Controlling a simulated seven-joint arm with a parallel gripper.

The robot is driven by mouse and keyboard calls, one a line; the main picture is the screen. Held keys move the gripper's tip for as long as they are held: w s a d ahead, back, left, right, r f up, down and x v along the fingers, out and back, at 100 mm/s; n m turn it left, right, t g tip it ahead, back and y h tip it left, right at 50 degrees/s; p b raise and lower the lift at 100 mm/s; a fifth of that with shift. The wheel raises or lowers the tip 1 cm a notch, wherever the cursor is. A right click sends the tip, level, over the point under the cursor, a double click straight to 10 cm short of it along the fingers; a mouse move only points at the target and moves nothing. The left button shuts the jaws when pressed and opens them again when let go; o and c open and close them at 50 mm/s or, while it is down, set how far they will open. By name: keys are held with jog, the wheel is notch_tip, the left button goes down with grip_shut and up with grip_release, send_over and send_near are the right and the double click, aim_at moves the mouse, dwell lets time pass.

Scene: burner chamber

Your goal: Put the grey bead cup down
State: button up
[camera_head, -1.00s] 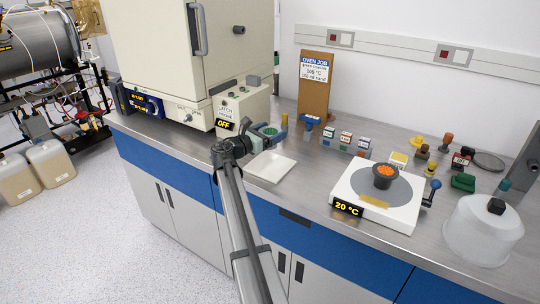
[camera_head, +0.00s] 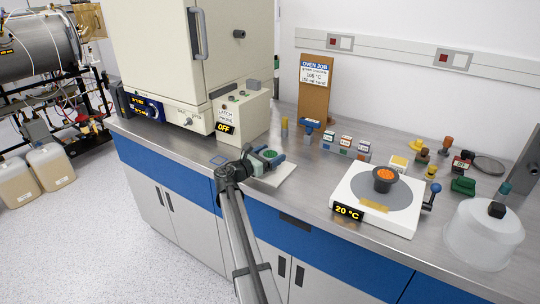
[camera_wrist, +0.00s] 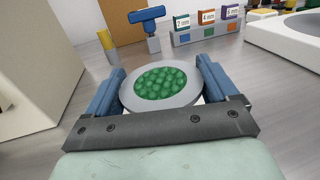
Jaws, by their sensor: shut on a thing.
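The grey bead cup (camera_wrist: 160,90) is filled with green beads and sits upright between the two blue fingers of my gripper (camera_wrist: 160,88) in the wrist view. My gripper is shut on its rim from both sides. In the head view, the cup (camera_head: 269,154) and my gripper (camera_head: 266,156) are over the white square plate (camera_head: 283,177) near the bench's front edge. I cannot tell whether the cup's base touches the plate. The cup's lower part is hidden.
The oven with its control box (camera_head: 243,113) stands at the left. A hot plate (camera_head: 375,212) with an orange-filled cup (camera_head: 384,176) is at the right. Small labelled blocks (camera_head: 345,143) and a blue-topped item (camera_head: 309,126) stand behind.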

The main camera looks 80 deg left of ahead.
jog(key=o, duration=0.8)
jog(key=shift+f, duration=0.1)
jog(key=shift+o, duration=0.2)
jog(key=shift+s+d, duration=0.2)
jog(key=shift+s, duration=0.05)
jog(key=v, duration=1.1)
jog(key=shift+s, duration=0.2)
